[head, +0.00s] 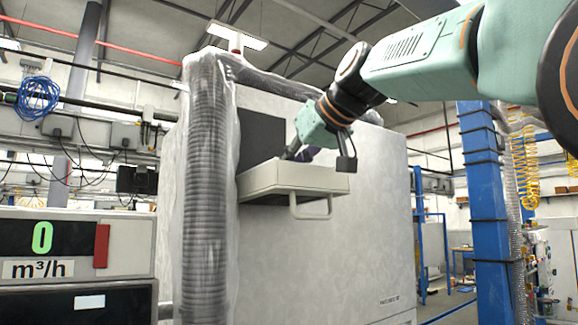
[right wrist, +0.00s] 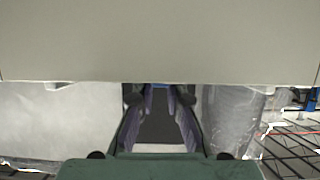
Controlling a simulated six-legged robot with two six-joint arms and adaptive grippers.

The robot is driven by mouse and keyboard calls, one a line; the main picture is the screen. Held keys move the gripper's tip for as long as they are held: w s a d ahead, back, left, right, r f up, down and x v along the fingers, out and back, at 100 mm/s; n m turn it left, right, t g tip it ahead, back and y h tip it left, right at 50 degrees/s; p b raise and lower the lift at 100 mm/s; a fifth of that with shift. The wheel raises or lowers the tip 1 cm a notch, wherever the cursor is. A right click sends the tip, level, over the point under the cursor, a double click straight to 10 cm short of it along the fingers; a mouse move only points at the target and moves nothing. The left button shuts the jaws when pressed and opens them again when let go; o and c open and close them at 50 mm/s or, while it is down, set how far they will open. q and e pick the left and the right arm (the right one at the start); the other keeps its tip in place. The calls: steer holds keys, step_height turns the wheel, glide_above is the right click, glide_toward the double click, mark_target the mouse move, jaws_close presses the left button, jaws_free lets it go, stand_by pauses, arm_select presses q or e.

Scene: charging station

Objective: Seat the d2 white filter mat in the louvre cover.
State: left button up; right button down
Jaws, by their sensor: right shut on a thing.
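A pale, shallow box-like cover (head: 265,183) with a bar handle (head: 311,208) juts out from the front of the big grey cabinet, below a dark square opening (head: 262,138). I take it for the louvre cover. My right gripper (head: 318,155) reaches in from the right and is at the cover's top, with its fingers partly hidden behind its rim. In the right wrist view a broad pale panel (right wrist: 160,40) fills the top, and my gripper's fingers (right wrist: 160,98) run under its edge. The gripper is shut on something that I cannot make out. I cannot pick out the d2 white filter mat for certain. My left gripper is not in view.
A plastic-wrapped ribbed hose (head: 207,190) runs down beside the cover on the left. A display (head: 45,238) reading 0 m³/h stands at the lower left. A blue post (head: 487,200) stands at the right. The space in front of the cabinet looks clear.

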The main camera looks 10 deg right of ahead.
steer(key=c, duration=1.6)
jaws_free()
steer(key=shift+w, duration=0.15)
steer(key=o, duration=0.3)
